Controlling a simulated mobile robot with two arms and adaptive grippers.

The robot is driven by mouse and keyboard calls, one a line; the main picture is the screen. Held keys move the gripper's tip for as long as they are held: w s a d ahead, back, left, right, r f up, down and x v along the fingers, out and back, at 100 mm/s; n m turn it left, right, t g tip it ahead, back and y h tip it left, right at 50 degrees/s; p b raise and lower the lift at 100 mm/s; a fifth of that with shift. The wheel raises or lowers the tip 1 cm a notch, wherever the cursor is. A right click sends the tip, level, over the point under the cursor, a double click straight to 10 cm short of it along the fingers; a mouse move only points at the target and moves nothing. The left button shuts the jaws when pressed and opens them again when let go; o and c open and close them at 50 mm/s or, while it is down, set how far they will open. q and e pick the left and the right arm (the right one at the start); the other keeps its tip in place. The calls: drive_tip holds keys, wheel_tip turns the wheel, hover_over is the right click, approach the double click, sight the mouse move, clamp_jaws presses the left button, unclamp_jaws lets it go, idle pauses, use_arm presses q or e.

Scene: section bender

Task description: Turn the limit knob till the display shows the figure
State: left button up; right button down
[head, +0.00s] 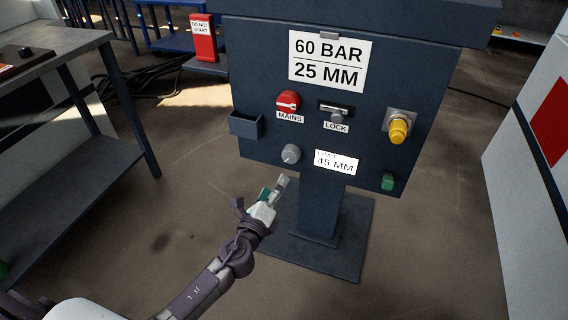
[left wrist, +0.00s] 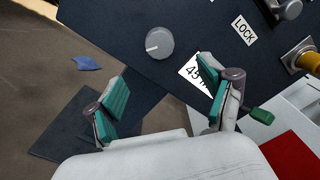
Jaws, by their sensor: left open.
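The limit knob (head: 291,154) is a round grey knob low on the dark panel, with a pale pointer line. It also shows in the left wrist view (left wrist: 159,43), beyond and between my fingers. The display (head: 336,162) right of it reads 45 MM; in the left wrist view a finger partly hides the display (left wrist: 188,71). A card (head: 329,62) at the panel's top reads 60 BAR over 25 MM. My left gripper (head: 271,187) is open and empty, below and left of the knob and apart from it. My right gripper is not in view.
The panel also has a red MAINS switch (head: 288,101), a LOCK lever (head: 336,112), a yellow knob (head: 398,130), a green button (head: 388,182) and a small open box (head: 246,125). A workbench (head: 62,50) stands left. The floor before the pedestal is clear.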

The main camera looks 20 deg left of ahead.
sight(290, 158)
use_arm(q)
drive_tip(key=w, duration=0.7)
drive_tip(key=shift+w+d, duration=0.15)
drive_tip(key=shift+w, duration=0.1)
drive_tip(key=w+b, duration=0.1)
drive_tip(key=w, duration=0.2)
drive_tip(key=shift+w+d+f, duration=0.1)
drive_tip(key=shift+w, duration=0.75)
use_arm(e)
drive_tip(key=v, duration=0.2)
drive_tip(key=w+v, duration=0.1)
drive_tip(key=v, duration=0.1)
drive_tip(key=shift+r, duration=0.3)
use_arm(q)
drive_tip(key=c, duration=1.2)
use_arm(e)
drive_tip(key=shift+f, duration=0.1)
use_arm(q)
drive_tip(key=shift+o, duration=0.2)
